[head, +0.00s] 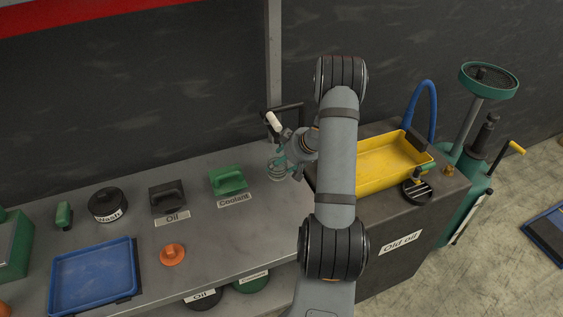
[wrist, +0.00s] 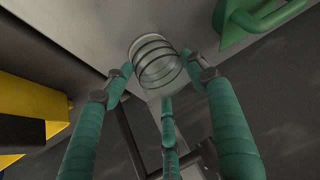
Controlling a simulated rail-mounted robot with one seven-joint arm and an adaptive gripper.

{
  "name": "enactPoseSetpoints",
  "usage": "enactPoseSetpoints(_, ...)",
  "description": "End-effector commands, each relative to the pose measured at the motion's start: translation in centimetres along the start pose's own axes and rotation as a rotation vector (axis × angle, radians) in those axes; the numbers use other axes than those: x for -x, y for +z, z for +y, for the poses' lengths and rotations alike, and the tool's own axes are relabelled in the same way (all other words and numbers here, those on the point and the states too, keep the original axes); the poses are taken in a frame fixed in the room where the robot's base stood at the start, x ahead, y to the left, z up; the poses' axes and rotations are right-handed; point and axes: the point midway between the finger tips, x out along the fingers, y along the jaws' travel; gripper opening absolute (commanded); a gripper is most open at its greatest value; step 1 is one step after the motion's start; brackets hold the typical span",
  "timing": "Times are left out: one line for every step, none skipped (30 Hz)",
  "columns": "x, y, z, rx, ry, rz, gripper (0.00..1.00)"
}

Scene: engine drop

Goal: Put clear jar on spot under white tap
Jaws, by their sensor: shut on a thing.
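A clear jar (head: 277,171) with ring-like ridges is near the right end of the grey bench, right of the green Coolant can. My gripper (head: 288,166) is around it. In the wrist view the jar (wrist: 155,62) sits between the green fingertips of my gripper (wrist: 161,78), which is shut on it. I cannot tell whether the jar touches the bench. A white cylindrical piece (head: 273,121) shows just above my gripper by a dark bracket; I cannot tell whether it is the white tap. The spot under the tap cannot be made out.
The green Coolant can (head: 228,180) is close on the left, with the black Oil can (head: 167,196) beyond. A yellow tray (head: 385,165) stands on the Old oil cabinet (head: 400,244) at right. A blue tray (head: 95,275) and orange object (head: 172,254) lie on the left bench.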

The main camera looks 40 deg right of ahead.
Motion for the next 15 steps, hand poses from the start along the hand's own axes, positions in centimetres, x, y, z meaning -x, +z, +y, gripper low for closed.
enactPoseSetpoints(-0.16, 0.12, -0.01, 0.000, -0.001, 0.000, 0.57)
enactPoseSetpoints(-0.11, 0.08, -0.01, 0.000, 0.000, 0.000, 0.59)
enactPoseSetpoints(-0.10, 0.07, -0.01, 0.000, 0.000, 0.000, 0.61)
enactPoseSetpoints(-0.10, 0.07, -0.02, 0.000, 0.000, 0.000, 0.63)
enactPoseSetpoints(-0.10, 0.07, -0.02, 0.000, 0.000, 0.000, 0.65)
enactPoseSetpoints(-0.09, 0.07, -0.02, 0.000, 0.000, 0.000, 0.67)
enactPoseSetpoints(-0.09, 0.07, -0.02, 0.000, 0.000, 0.000, 0.69)
enactPoseSetpoints(-0.09, 0.07, -0.02, 0.000, 0.000, 0.000, 0.71)
enactPoseSetpoints(-0.09, 0.07, -0.01, 0.000, 0.000, 0.000, 0.73)
enactPoseSetpoints(-0.09, 0.07, -0.01, 0.000, 0.000, 0.000, 0.75)
enactPoseSetpoints(-0.09, 0.07, -0.01, 0.000, 0.000, 0.000, 0.76)
enactPoseSetpoints(-0.09, 0.07, -0.01, 0.000, 0.000, 0.000, 0.76)
enactPoseSetpoints(-0.08, 0.07, -0.01, 0.000, 0.000, 0.000, 0.76)
enactPoseSetpoints(-0.08, 0.07, -0.01, 0.000, 0.000, 0.000, 0.76)
enactPoseSetpoints(-0.08, 0.07, -0.01, 0.000, 0.000, 0.000, 0.76)
